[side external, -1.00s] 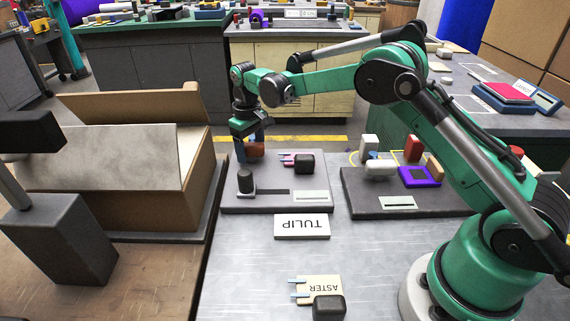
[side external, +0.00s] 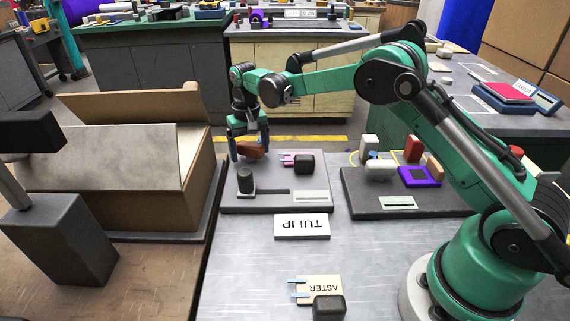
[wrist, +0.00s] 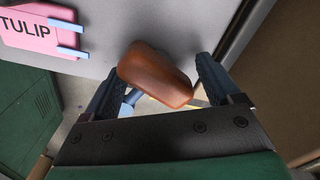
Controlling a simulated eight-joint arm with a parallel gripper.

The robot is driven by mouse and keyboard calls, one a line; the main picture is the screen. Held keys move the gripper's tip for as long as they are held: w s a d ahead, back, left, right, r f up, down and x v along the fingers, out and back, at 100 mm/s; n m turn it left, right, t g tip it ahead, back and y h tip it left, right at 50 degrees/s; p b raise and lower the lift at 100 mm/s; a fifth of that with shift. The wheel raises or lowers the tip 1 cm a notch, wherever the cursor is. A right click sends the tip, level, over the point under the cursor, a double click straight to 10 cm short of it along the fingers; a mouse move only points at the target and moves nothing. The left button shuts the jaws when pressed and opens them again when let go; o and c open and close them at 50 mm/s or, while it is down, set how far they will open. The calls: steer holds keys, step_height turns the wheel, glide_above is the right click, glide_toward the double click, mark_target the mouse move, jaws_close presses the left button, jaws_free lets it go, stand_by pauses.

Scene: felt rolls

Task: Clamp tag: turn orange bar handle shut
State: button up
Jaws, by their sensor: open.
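The orange bar handle (side external: 250,148) is at the back left of the grey board (side external: 232,204). In the wrist view the bar (wrist: 155,76) lies slanted between my open fingers. My gripper (side external: 249,151) points down over it, one finger on each side. In the wrist view my gripper (wrist: 157,70) shows the right finger close to the bar; contact is unclear. The pink tag (wrist: 35,25) reads TULIP and has two light blue prongs. In the side view the tag (side external: 286,158) is beside a black block (side external: 304,164), right of the handle.
A black knob (side external: 245,183) stands on the board's left. A white TULIP card (side external: 302,226) lies in front. An ASTER tag (side external: 319,284) lies nearer, by another black block (side external: 328,307). A dark board (side external: 360,200) with several parts is right. An open carton (side external: 190,180) stands left.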

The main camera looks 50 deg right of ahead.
mark_target(250, 144)
steer(key=shift+r, duration=0.1)
steer(key=shift+r, duration=2.4)
steer(key=shift+s+r, duration=0.15)
steer(key=shift+r, duration=0.15)
steer(key=s+a+r+n+t, duration=0.1)
steer(key=s+r+n+t, duration=0.15)
steer(key=s+r, duration=0.55)
steer(key=s+f+t, duration=0.1)
steer(key=s+t, duration=0.1)
steer(key=s, duration=0.4)
steer(key=s+a+f+n+t, duration=0.1)
steer(key=s+t, duration=0.1)
steer(key=s, duration=0.4)
steer(key=shift+f+t, duration=0.35)
steer(key=shift+f, duration=0.05)
